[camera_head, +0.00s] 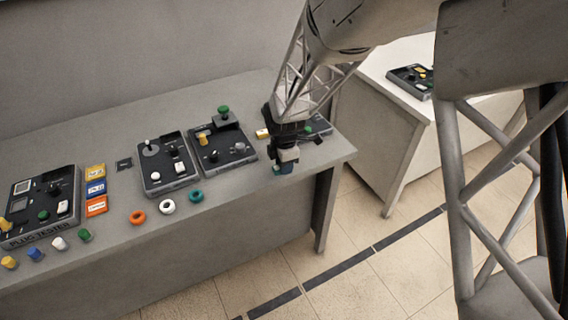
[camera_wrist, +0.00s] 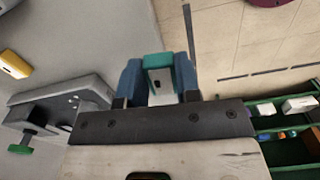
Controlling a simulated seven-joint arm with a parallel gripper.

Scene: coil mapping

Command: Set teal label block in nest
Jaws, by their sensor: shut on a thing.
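The teal label block (camera_wrist: 158,68) is between the two blue fingers of my gripper (camera_wrist: 160,82) in the wrist view. Its pale face with a small dark mark shows, with teal at its top end. In the head view my gripper (camera_head: 283,168) is at the right front edge of the grey table, and the block there is mostly hidden by the fingers. A small dark square plate (camera_head: 124,164) lies flat on the table, left of the middle, beside the label blocks; I cannot tell if it is the nest.
Yellow (camera_head: 95,171), blue (camera_head: 96,187) and orange (camera_head: 97,206) label blocks lie in a column. Control boxes (camera_head: 168,165) (camera_head: 222,146) stand between them and my gripper. Orange, white and teal rings (camera_head: 195,196) lie along the front. A panel with a green knob (camera_wrist: 22,147) is near my gripper.

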